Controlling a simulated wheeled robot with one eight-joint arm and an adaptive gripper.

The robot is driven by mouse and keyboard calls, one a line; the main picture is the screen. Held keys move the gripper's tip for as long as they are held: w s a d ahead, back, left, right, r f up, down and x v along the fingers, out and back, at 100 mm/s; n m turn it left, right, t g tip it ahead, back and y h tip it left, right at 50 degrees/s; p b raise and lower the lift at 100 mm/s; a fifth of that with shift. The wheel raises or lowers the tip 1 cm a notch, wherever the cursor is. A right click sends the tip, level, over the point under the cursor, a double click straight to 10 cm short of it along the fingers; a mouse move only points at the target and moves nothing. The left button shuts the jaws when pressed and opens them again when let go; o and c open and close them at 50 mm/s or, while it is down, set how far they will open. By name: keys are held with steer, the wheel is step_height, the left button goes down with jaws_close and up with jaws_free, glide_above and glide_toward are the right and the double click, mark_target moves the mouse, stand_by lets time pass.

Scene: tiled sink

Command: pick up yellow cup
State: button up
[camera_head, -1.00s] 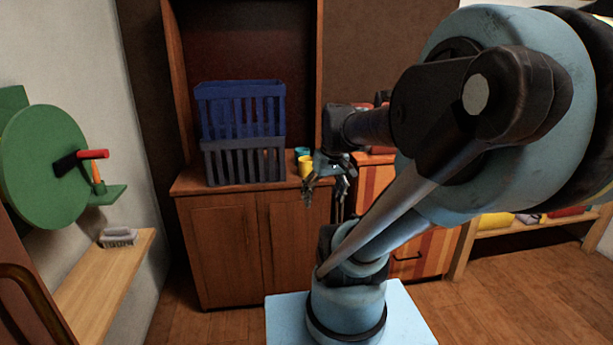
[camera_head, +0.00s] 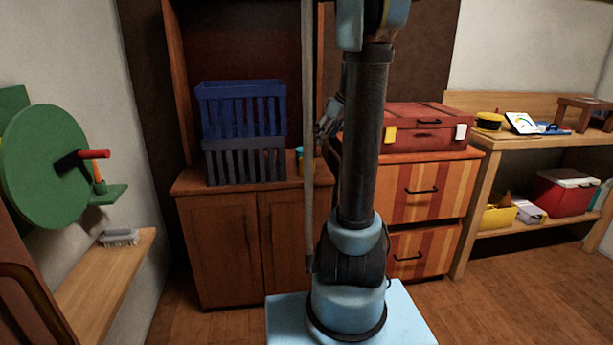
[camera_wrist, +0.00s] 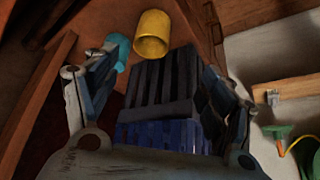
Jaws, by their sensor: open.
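The yellow cup (camera_wrist: 153,36) is at the top middle of the wrist view, beyond my gripper (camera_wrist: 160,68), whose fingers are spread with nothing between them. A teal cup (camera_wrist: 118,48) stands beside the yellow cup, partly behind my left finger in that view. In the head view the yellow cup (camera_head: 299,169) is a sliver on the wooden cabinet (camera_head: 228,240), mostly hidden by a thin link of my arm. My gripper (camera_head: 326,124) shows there above and right of the cup, partly covered by my arm, and apart from it.
A blue and dark grey slatted crate (camera_head: 243,108) stands on the cabinet just left of the cups. A red case (camera_head: 425,127) lies on the striped drawer unit to the right. Cabinet side panels rise near the crate. The floor at right is clear.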

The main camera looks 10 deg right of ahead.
glide_toward(307, 163)
steer(key=w+f, duration=0.2)
steer(key=w+a+f, duration=0.1)
steer(key=w+f, duration=0.1)
steer(key=f, duration=0.1)
steer(key=shift+w+a+f, duration=0.15)
steer(key=shift+f, duration=0.05)
steer(key=shift+w+x, duration=0.1)
steer(key=shift+x, duration=1.3)
steer(key=shift+w+x, duration=0.15)
steer(key=shift+x, duration=1.25)
steer(key=shift+r, duration=0.1)
steer(key=c, duration=1.1)
